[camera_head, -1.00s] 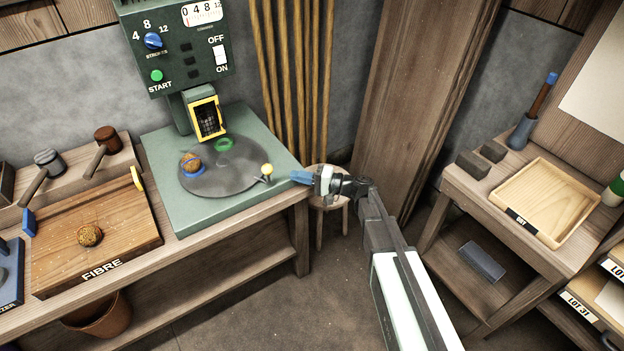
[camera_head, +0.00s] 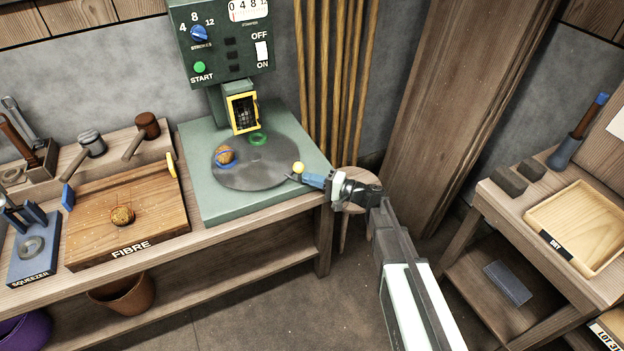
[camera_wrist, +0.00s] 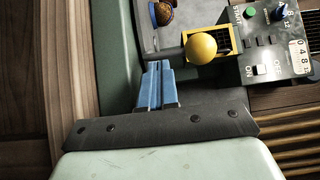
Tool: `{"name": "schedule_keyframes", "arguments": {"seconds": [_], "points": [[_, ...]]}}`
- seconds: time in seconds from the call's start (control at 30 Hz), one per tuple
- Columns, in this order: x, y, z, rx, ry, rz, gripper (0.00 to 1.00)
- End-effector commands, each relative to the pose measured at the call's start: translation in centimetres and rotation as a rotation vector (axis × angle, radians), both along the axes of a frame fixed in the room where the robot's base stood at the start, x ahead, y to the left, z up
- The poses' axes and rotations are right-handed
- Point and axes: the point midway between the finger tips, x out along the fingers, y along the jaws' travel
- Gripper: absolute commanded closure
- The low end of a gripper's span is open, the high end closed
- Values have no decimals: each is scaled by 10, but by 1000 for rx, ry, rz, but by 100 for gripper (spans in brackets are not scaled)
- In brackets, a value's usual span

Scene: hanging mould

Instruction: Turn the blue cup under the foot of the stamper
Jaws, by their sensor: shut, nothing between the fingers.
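The blue cup (camera_head: 220,163) sits at the left part of the grey turntable (camera_head: 262,178) and holds a brown fibrous ball (camera_head: 226,154). In the wrist view the blue cup (camera_wrist: 161,13) shows at the top edge, partly cut off. A yellow knob (camera_head: 298,167) stands at the turntable's right rim. The stamper (camera_head: 222,45) stands behind, with a yellow-framed guard (camera_head: 243,113) where its foot would be; the foot itself is not clear. A green ring (camera_head: 258,139) lies beside the guard. My gripper (camera_head: 304,178) is shut and empty, its blue fingertips close by the knob; contact cannot be told.
A wooden FIBRE tray (camera_head: 165,215) with another brown ball (camera_head: 122,216) lies left of the stamper's green base (camera_head: 205,205). Wooden poles (camera_head: 335,80) lean behind on the right. A DRY tray (camera_head: 574,257) stands far right. Open floor lies between the benches.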

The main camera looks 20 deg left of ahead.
Motion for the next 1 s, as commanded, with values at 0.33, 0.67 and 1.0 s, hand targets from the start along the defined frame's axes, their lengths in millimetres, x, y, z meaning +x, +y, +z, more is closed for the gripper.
{"name": "schedule_keyframes", "arguments": {"seconds": [0.33,0.67,1.0], "points": [[-11,2,0,0,0,-45,100],[-19,5,0,0,-1,-78,100],[-38,10,1,0,1,-153,100]]}}
